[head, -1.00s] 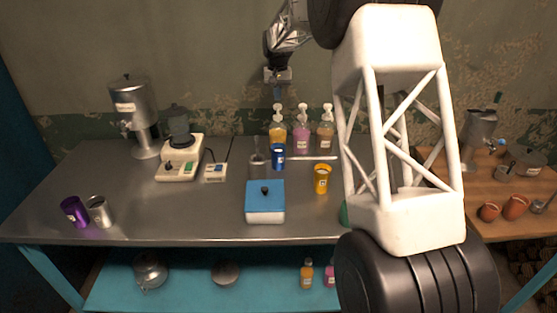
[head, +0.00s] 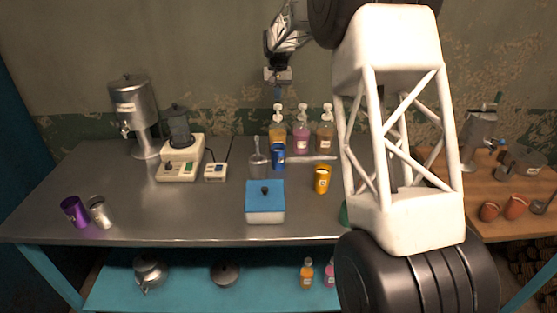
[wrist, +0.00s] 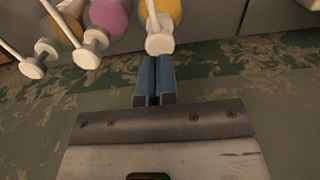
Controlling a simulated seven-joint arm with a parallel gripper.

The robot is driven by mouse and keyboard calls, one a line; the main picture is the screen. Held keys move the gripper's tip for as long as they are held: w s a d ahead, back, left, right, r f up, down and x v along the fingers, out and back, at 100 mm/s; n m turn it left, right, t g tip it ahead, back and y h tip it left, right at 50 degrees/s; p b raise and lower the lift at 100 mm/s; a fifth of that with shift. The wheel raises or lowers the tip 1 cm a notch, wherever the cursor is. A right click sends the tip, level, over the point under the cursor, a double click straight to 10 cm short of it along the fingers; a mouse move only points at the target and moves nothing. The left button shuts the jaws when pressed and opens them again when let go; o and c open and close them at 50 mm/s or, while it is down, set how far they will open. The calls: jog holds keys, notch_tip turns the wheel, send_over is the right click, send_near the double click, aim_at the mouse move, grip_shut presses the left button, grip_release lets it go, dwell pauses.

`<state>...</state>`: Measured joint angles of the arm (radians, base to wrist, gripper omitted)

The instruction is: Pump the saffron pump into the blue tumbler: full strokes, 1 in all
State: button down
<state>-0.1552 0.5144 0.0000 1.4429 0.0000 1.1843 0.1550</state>
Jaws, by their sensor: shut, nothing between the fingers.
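The yellow-orange pump bottle, which I take for the saffron pump (head: 278,133), stands upright at the left of a row of three pumps at the back of the steel table. The blue tumbler (head: 278,158) stands upright directly in front of it; its inside cannot be made out. My gripper (head: 278,93) is shut and empty, above the saffron pump's head in the head view. In the wrist view, the shut blue fingers (wrist: 154,78) point toward the pump's white head (wrist: 160,43). A small gap seems to lie between them; contact is hard to judge.
A pink pump (head: 301,138) and an amber-brown pump (head: 325,138) stand close to the right. A metal vessel with a handle (head: 258,162) is left of the tumbler. A blue-lidded box (head: 265,203) and a yellow cup (head: 322,180) stand nearer the front.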

aim_at(278, 105)
jog(key=shift+f, duration=2.05)
dwell(0.4)
jog(key=shift+r, duration=2)
jog(key=shift+r, duration=0.15)
jog(key=shift+r, duration=2.85)
